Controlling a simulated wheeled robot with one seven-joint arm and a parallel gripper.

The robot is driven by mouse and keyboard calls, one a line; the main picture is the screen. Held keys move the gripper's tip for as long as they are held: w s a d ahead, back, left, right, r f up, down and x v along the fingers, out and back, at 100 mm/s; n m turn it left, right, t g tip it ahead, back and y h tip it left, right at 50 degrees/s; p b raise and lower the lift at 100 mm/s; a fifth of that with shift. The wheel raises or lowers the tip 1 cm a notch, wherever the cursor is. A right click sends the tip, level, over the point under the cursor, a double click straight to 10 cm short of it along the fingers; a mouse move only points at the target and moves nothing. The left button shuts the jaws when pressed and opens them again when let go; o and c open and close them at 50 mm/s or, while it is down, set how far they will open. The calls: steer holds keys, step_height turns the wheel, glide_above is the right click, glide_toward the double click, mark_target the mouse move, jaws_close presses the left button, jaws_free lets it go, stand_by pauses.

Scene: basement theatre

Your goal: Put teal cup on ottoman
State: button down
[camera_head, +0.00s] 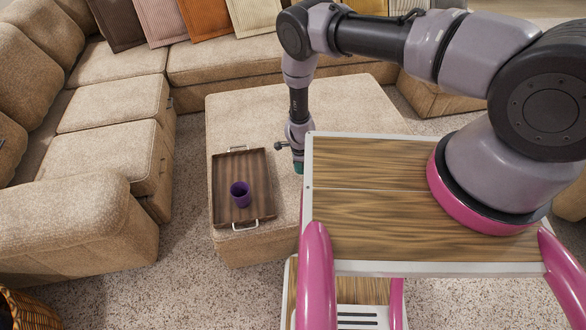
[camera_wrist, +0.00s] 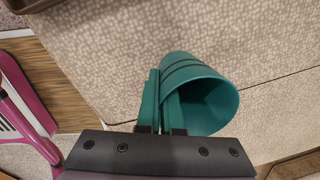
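The teal cup (camera_wrist: 203,94) is at my gripper (camera_wrist: 163,88) in the wrist view, tilted with its open mouth toward the lower right. The fingers look closed on its wall. In the head view only a small teal piece of the cup (camera_head: 298,167) shows beneath my gripper (camera_head: 297,152); my wooden top hides the rest. The ottoman (camera_head: 300,100) is the large beige block in the middle. The cup appears over or beside its right part; whether it touches the fabric, I cannot tell.
A dark wooden tray (camera_head: 226,170) with metal handles lies on the ottoman's left front, holding a purple cup (camera_head: 240,194). A beige sectional sofa (camera_head: 110,105) wraps the left and back. The ottoman's back part is bare. A wicker basket (camera_head: 25,310) stands at lower left.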

steer(key=shift+f, duration=2.25)
steer(key=shift+f, duration=0.15)
steer(key=c, duration=1.1)
jaws_free()
